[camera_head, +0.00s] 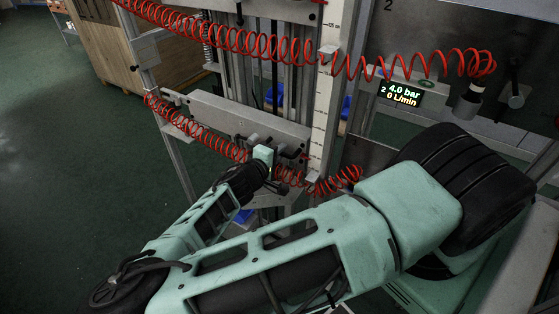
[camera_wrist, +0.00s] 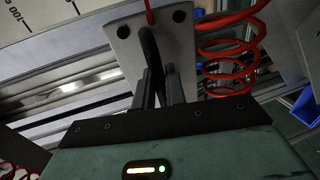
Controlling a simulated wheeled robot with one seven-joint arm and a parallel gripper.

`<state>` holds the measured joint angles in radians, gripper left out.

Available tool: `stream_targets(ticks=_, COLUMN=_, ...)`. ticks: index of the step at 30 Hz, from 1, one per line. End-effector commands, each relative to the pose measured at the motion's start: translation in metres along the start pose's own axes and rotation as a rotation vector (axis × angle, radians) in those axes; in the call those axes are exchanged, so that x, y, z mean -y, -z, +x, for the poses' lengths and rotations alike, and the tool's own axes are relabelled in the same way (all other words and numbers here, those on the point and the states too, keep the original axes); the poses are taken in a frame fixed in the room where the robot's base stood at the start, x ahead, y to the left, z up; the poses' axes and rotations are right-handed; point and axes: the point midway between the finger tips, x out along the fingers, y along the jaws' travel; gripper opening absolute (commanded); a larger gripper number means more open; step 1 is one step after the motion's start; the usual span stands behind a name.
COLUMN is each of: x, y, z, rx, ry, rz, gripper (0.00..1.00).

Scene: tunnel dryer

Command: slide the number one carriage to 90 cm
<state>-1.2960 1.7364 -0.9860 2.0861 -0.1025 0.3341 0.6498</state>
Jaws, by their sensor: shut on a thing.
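The lower grey carriage plate (camera_head: 225,115) lies across the vertical rails in the head view. I take it for the number one carriage; its marking is too small to read surely. My gripper (camera_head: 276,166) is at its right end. In the wrist view my gripper (camera_wrist: 157,88) is shut on the black handle (camera_wrist: 149,48), which stands on a light plate (camera_wrist: 122,38) with dark bolts. A pale upright scale (camera_head: 323,110) runs to the right of the carriage; its 125 cm mark shows near the top. The carriage's exact reading cannot be told.
Red coiled hoses (camera_head: 215,38) hang across the frame, one close to my gripper. A pressure display (camera_head: 401,94) reads 4.0 bar and 0 L/min, beside a panel marked 2. A wooden cabinet (camera_head: 115,55) stands behind at left. Open green floor (camera_head: 70,150) lies left.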

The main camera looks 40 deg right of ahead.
Motion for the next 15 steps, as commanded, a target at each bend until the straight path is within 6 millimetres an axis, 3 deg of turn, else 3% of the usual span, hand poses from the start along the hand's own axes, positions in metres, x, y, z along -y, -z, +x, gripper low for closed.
stream_targets(ticks=1, x=-0.0159, y=0.0006, z=-0.0032, rx=0.000, ry=-0.005, rz=0.005, gripper=0.00)
stream_targets(ticks=2, x=-0.0177, y=0.0006, z=-0.0034, rx=0.000, ry=-0.006, rz=0.005, gripper=0.00)
stream_targets(ticks=11, x=-0.0150, y=0.0008, z=-0.0029, rx=-0.001, ry=-0.003, rz=0.004, gripper=0.00)
stream_targets(ticks=12, x=-0.0147, y=0.0007, z=-0.0029, rx=-0.001, ry=-0.003, rz=0.003, gripper=0.24)
stream_targets(ticks=13, x=-0.0145, y=0.0007, z=-0.0029, rx=-0.001, ry=-0.003, rz=0.003, gripper=0.30)
stream_targets(ticks=15, x=-0.0140, y=0.0006, z=-0.0028, rx=-0.001, ry=-0.002, rz=0.003, gripper=0.30)
